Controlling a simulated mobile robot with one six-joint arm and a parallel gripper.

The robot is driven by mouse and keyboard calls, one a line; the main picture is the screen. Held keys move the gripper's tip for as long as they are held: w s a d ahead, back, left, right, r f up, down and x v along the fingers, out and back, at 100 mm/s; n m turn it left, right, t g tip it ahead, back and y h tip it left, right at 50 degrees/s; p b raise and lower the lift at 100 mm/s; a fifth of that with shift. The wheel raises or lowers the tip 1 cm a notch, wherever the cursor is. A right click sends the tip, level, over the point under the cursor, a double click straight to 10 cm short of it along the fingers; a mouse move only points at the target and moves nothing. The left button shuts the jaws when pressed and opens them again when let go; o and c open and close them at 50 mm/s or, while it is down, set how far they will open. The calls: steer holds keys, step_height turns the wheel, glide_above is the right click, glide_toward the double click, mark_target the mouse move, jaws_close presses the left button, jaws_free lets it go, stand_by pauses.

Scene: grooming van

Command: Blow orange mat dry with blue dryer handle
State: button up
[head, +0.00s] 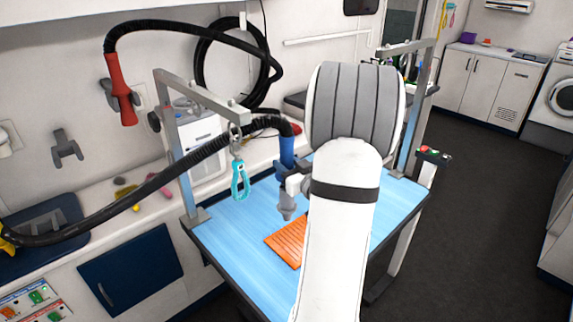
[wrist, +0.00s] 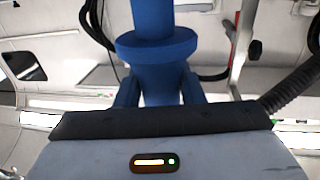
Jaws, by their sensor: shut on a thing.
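The blue dryer handle (head: 287,153) is at the end of a black hose, with a grey nozzle (head: 287,206) pointing down over the blue grooming table. My gripper (head: 296,184) is shut on the handle and holds it above the table. In the wrist view the blue handle (wrist: 160,70) rises upright from between the jaws. The orange mat (head: 287,243) lies on the table top, below and slightly to the right of the nozzle. My arm hides the right part of the mat.
The black hose (head: 120,203) sweeps left to the wall. A red handle (head: 119,88) hangs in a wall holder. Open floor lies right of the table.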

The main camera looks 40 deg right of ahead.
steer(key=shift+s, duration=0.1)
steer(key=shift+s+b, duration=0.3)
steer(key=shift+s, duration=2.4)
steer(key=shift+d, duration=0.15)
steer(key=d, duration=0.7)
steer(key=shift+w+d, duration=0.15)
steer(key=shift+w, duration=0.1)
stand_by(1.7)
steer(key=shift+w+b, duration=0.4)
steer(key=shift+w, duration=2.3)
steer(key=shift+r, duration=0.15)
steer(key=shift+r+p, duration=1.6)
steer(key=shift+r, duration=0.8)
